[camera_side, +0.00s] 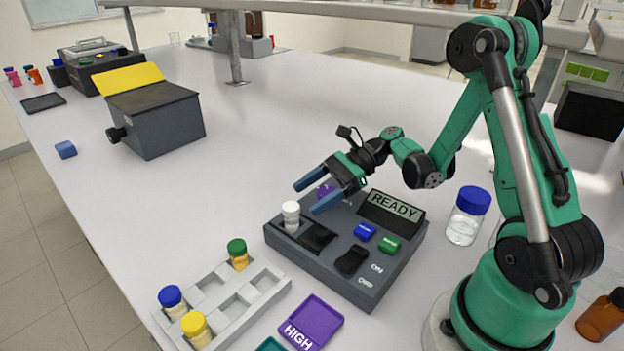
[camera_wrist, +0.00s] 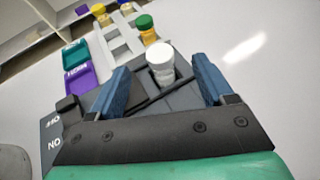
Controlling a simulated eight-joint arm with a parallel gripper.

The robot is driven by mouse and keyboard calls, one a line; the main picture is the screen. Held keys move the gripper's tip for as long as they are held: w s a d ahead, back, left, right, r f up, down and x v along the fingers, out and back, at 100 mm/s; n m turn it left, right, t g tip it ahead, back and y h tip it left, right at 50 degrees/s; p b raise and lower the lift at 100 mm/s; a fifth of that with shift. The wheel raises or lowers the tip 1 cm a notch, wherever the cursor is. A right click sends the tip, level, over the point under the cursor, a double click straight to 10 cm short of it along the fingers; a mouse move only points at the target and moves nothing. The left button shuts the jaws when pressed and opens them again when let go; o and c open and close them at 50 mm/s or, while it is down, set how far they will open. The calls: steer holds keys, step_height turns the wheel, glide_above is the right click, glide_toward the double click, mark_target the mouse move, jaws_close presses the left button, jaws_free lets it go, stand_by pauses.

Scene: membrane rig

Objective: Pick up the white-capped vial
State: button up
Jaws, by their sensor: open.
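The white-capped vial (camera_side: 291,215) stands upright in the grey device with the READY display (camera_side: 384,272), near its left corner. In the wrist view the white-capped vial (camera_wrist: 161,62) appears between and beyond the two blue fingertips. My gripper (camera_side: 308,196) is open, with its blue fingers spread and pointing toward the vial from the right. In the side view the fingers are above the device and a little apart from the vial. In the wrist view my gripper (camera_wrist: 162,80) holds nothing between its fingers.
A grey rack (camera_side: 262,308) holds green-, blue- and yellow-capped vials at the front left. A purple HIGH tray (camera_side: 312,318) lies beside it. A blue-lidded jar (camera_side: 467,216) stands right of the device. A dark box with a yellow panel (camera_side: 152,125) stands farther back. The table between is clear.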

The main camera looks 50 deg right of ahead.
mark_target(296, 204)
steer(key=shift+x, duration=2.35)
jaws_close()
